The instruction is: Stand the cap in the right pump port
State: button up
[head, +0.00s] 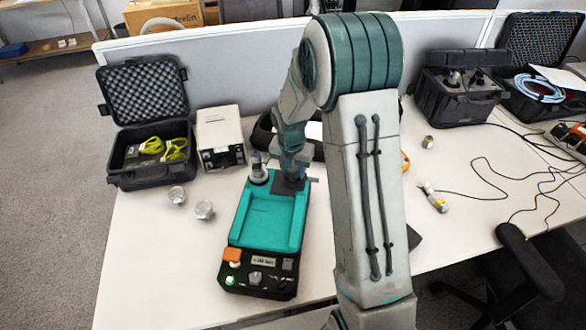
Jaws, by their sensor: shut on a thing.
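The pump (268,225) is a teal and black unit lying on the white table, with an orange button, a small display and a lit green button at its near end. A grey cylindrical piece (259,172) stands upright at its far left corner. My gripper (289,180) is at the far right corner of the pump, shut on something. The cap is not clearly visible, and the gripper and wrist hide the right port. I cannot tell whether the cap is in the port or above it.
Two small metallic pieces (190,203) stand left of the pump. A white box (220,137) and an open black case (150,130) stand behind. My arm covers the table to the right. Cables (500,170) lie at far right. The table left of the pump's near end is clear.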

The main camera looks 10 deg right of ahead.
jog(key=o, duration=1.1)
jog(key=shift+s+d+f, duration=0.1)
jog(key=shift+s+f, duration=0.35)
jog(key=shift+f, duration=0.15)
jog(key=shift+w+r, duration=0.1)
jog(key=shift+r, duration=0.25)
notch_tip(320, 180, up, 14)
jog(key=s, duration=0.1)
jog(key=shift+s+a+r+m+t+y, duration=0.2)
jog(key=shift+s+r+m, duration=0.45)
jog(key=shift+s+m, duration=3.75)
jog(key=shift+s+d+r+m+t+y, duration=0.1)
jog(key=shift+s+r+m+t, duration=0.4)
jog(key=shift+s+m, duration=3.9)
jog(key=shift+s+a+r+m+t+y, duration=0.1)
jog(key=shift+s+r+m, duration=0.7)
jog(key=shift+s+m, duration=3.55)
jog(key=w+m, duration=0.3)
